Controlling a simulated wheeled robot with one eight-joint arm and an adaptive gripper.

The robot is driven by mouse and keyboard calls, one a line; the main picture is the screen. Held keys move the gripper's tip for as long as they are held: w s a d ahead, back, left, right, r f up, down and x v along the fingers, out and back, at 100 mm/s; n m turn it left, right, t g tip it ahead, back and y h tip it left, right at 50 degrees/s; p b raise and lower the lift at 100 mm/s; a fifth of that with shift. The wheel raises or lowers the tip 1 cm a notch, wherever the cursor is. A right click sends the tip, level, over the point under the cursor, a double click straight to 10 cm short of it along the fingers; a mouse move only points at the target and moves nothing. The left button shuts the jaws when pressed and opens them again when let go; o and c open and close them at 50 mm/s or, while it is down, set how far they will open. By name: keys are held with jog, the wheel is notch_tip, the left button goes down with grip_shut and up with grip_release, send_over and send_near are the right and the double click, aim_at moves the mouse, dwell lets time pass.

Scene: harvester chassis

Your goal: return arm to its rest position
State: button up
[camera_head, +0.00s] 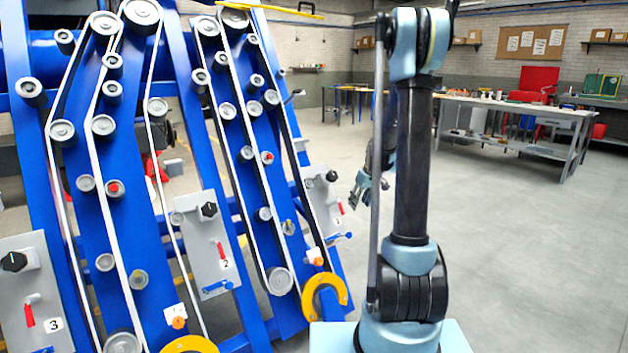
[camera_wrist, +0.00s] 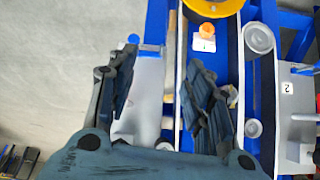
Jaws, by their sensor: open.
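My arm stands upright on its base right of centre in the head view, bent at the top so that its end hangs down behind the upper link. My gripper (camera_head: 364,192) shows partly behind the arm there, with its fingers pointing down and left, apart from the chassis. In the wrist view my gripper (camera_wrist: 160,95) has its two dark fingers spread wide with nothing between them. The blue harvester chassis (camera_head: 110,190) with belts and pulleys fills the left of the head view. Its blue frame (camera_wrist: 258,50) also shows beyond the fingers in the wrist view.
Grey control plates with black knobs and red levers sit on the chassis, one plate (camera_head: 210,245) marked 2. A yellow ring (camera_head: 342,290) is at its lower right. A workbench (camera_head: 515,110) stands at the back right. The grey floor (camera_head: 530,260) to the right is clear.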

jog(key=s+r+m, duration=0.1)
jog(key=s+r, duration=0.4)
jog(key=s, duration=0.6)
jog(key=s+r+m, duration=0.2)
jog(key=s+r, duration=0.2)
jog(key=s, duration=0.7)
jog(key=s+f+m+h, duration=0.1)
jog(key=s+f, duration=0.1)
jog(key=s, duration=0.8)
jog(key=s+f+m+g+h, duration=0.1)
jog(key=s+f, duration=0.2)
jog(key=s, duration=0.7)
jog(key=shift+s+f, duration=0.25)
jog(key=shift+s, duration=0.05)
jog(key=shift+w+f, duration=0.2)
jog(key=shift+w, duration=0.25)
